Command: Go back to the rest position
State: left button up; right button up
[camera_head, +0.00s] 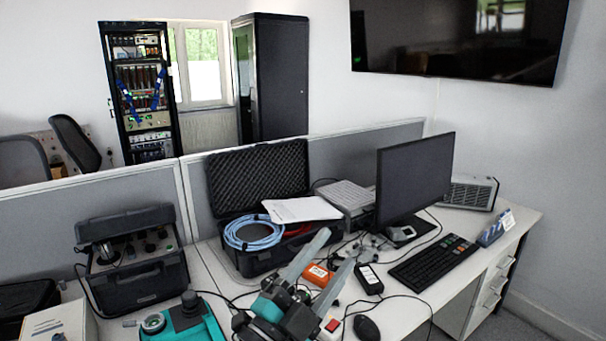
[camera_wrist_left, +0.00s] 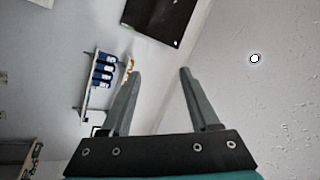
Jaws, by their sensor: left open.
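My left gripper (camera_head: 338,247) is in the lower middle of the head view, its two grey fingers apart and pointing up and away over the desk. Nothing shows between the fingers. In the left wrist view the same gripper (camera_wrist_left: 160,71) has its fingers spread, with only wall and distant room behind them. The gripper hides part of the desk and some cables in the head view. My right gripper does not show in either view.
A black foam-lined case (camera_head: 255,185) holds a blue cable coil (camera_head: 253,233). An orange device (camera_head: 318,275) lies by the fingers. A monitor (camera_head: 414,182), keyboard (camera_head: 433,262) and mouse (camera_head: 366,327) stand right. A rugged black case (camera_head: 135,275) is left. Loose cables cross the desk (camera_head: 405,310).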

pick_arm(q)
jog(key=w+a+f+n+y, duration=0.1)
jog(key=a+f+n+y, duration=0.7)
jog(key=a+n+y, duration=0.3)
jog(key=s+a+f+n+g+y, duration=0.2)
jog(key=s+a+f+g, duration=0.1)
jog(key=f, duration=0.3)
jog(key=s+a+f+n+g+y, duration=0.2)
jog(key=s+a+f+n, duration=0.1)
jog(key=s+a+f, duration=0.15)
jog(key=s+a+f+n+g+h, duration=0.1)
jog(key=s+f+g, duration=0.9)
jog(key=s, duration=0.6)
notch_tip(320, 180, down, 25)
jog(key=s+b, duration=0.2)
jog(key=s, duration=0.1)
jog(key=s+a+f+g+b, duration=0.1)
jog(key=s+a+f, duration=0.2)
jog(key=s+f, duration=1.1)
jog(key=shift+s+f+b, duration=0.2)
jog(key=shift+s+b, duration=0.1)
jog(key=shift+b, duration=0.1)
